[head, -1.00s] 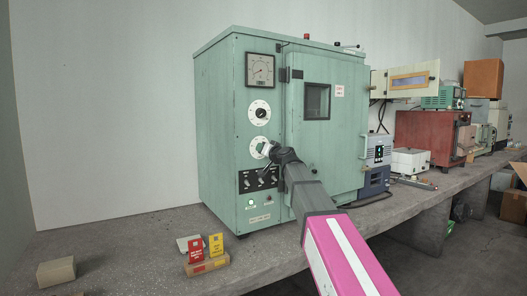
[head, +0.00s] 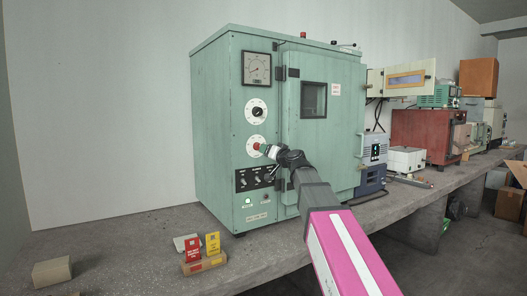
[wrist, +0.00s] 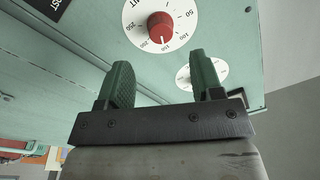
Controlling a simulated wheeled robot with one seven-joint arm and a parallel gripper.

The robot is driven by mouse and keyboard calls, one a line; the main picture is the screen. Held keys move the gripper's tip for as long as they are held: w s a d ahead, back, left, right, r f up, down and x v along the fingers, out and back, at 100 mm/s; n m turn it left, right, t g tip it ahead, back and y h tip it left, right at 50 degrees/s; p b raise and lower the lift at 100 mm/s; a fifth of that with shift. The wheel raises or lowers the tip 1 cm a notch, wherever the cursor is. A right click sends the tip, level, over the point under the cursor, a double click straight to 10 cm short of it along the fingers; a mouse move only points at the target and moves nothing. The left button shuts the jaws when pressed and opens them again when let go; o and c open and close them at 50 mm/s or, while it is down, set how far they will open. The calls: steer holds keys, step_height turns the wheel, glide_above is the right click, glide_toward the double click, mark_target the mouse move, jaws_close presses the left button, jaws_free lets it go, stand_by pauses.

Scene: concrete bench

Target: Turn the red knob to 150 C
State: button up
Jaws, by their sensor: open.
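The red knob (wrist: 160,25) sits on a round white dial (wrist: 140,38) with printed numbers. A pale line on the knob points towards the bottom of the wrist view; the number beside it is too small to read surely. In the head view the red knob (head: 257,146) is the lower of two dials on the green oven (head: 213,140). My gripper (wrist: 162,65) is open and empty. Its two green fingers point at the panel, with the knob ahead of the gap and apart from them. In the head view my gripper (head: 267,150) is just right of the knob.
A dial with a black knob (head: 257,112) and a gauge (head: 257,67) are above. A row of switches (head: 254,178) lies below the knob. Red and yellow signs (head: 213,244) and a pale block (head: 52,272) stand on the bench at the lower left.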

steer(key=v, duration=0.3)
steer(key=shift+s+d, duration=0.15)
steer(key=shift+f, duration=0.1)
steer(key=s+d+f+g+h, duration=0.2)
steer(key=f+g, duration=0.1)
steer(key=f, duration=0.8)
steer(key=s+d+f+g+h, duration=0.1)
steer(key=s+d+f+g, duration=0.15)
steer(key=f, duration=0.95)
steer(key=s+d+f+g+h, duration=0.2)
steer(key=s+f+g, duration=0.1)
steer(key=f, duration=0.8)
steer(key=s+d+f+m+g+h, duration=0.1)
steer(key=s+d+f+g+h, duration=0.2)
steer(key=s+d+f, duration=0.2)
steer(key=s+d+f+g+h, duration=0.2)
steer(key=s+d+f+g, duration=0.2)
steer(key=s+f, duration=0.8)
step_height(320, 180, down, 5)
steer(key=shift+s+d+r+m+h, duration=0.1)
steer(key=shift+s+d+m+h, duration=0.25)
steer(key=shift+d, duration=0.65)
